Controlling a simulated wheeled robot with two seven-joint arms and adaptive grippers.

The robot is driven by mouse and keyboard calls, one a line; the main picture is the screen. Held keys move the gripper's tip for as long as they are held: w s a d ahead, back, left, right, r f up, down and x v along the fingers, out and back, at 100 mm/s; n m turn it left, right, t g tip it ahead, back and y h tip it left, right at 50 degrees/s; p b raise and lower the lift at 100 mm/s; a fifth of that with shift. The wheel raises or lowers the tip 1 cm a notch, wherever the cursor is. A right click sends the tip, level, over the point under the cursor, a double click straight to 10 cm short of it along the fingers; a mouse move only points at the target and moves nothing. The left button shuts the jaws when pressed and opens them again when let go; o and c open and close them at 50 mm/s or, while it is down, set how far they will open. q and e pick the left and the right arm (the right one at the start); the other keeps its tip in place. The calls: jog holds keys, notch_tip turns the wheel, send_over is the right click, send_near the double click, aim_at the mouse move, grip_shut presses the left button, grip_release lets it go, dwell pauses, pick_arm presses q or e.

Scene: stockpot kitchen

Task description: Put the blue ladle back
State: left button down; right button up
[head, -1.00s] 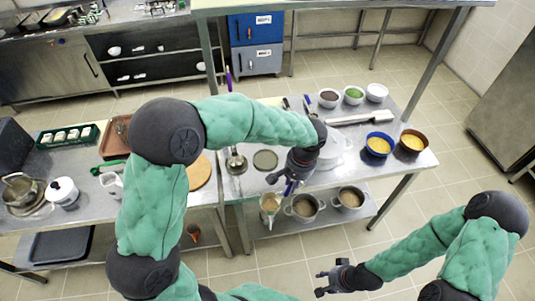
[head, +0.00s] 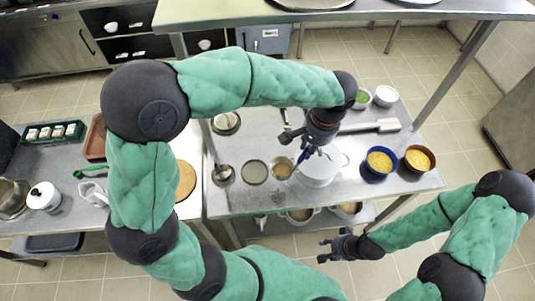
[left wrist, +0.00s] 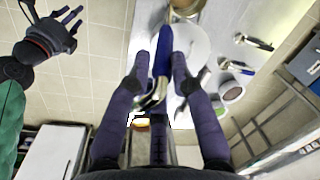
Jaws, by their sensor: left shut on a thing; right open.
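My left gripper (head: 302,148) is shut on the blue ladle (head: 308,154), above the table beside the white stockpot (head: 318,172). In the left wrist view the blue handle (left wrist: 162,52) lies between the two fingertips (left wrist: 161,62). A metal bowl (left wrist: 187,6) shows beyond the handle's far end, at the top edge. In the head view a bowl with tan contents (head: 283,168) shows left of the stockpot; I cannot tell for certain whether it is the ladle's. My right gripper (head: 325,250) is open and empty in front of the table.
A blue bowl (head: 379,176) and a brown bowl (head: 405,172) of yellow food stand at the right. Round metal items (head: 253,173) stand left of the stockpot. Pots (head: 299,214) sit on the lower shelf.

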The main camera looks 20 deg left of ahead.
pick_arm(q)
jog(key=a+f, duration=0.4)
jog(key=w+a+f, duration=0.1)
jog(key=a+f, duration=0.2)
jog(key=f, duration=0.1)
jog(key=a+f, duration=0.4)
jog(key=shift+w+a+f, duration=0.1)
jog(key=shift+w+a, duration=0.2)
jog(key=shift+a, duration=0.05)
jog(key=c, duration=1.1)
grip_release()
jog(key=r, duration=0.4)
jog(key=d+r, duration=0.1)
jog(key=r, duration=0.7)
jog(key=shift+s+d+p, duration=0.15)
jog(key=shift+d+p, duration=0.1)
jog(key=shift+p, duration=0.1)
